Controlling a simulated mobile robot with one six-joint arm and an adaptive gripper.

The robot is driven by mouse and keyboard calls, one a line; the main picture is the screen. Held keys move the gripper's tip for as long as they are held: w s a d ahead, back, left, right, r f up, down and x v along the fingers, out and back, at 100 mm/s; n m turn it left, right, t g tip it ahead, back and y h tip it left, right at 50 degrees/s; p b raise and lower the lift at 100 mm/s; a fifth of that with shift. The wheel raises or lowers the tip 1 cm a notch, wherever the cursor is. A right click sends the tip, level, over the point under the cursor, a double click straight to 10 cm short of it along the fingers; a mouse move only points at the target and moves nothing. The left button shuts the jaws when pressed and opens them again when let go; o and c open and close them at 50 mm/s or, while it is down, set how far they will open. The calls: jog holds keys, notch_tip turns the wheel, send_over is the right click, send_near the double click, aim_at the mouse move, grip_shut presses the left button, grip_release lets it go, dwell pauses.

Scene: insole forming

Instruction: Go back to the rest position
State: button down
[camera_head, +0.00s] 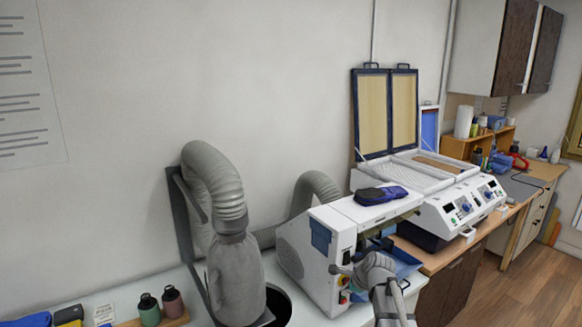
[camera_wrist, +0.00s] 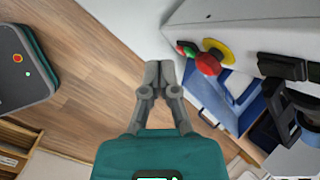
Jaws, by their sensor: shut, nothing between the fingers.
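My gripper (camera_wrist: 158,72) shows in the wrist view with its two grey fingers together, shut and with nothing between them. It is to the left of a white machine (camera_wrist: 215,15) with red, green and yellow controls (camera_wrist: 208,62). In the head view my grey arm reaches up from the bottom edge in front of the white machine (camera_head: 300,250). The fingertips are hard to make out there.
A forming machine (camera_head: 470,205) with raised framed lids (camera_head: 372,110) stands on the bench at the right. A dark blue item (camera_head: 380,194) lies on the white machine. A grey extraction hose (camera_head: 215,185) stands left of it. Wooden floor (camera_wrist: 90,60) shows below my gripper.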

jog(key=s+f+n+g+h+b, duration=0.2)
jog(key=s+f+n, duration=0.2)
jog(key=s+n, duration=0.5)
jog(key=s+f+n+g+h+b, duration=0.2)
jog(key=s+f+n+g+b, duration=0.1)
jog(key=s+n, duration=0.7)
jog(key=shift+s+a+f, duration=0.2)
jog(key=shift+s+f, duration=0.3)
jog(key=shift+f, duration=0.15)
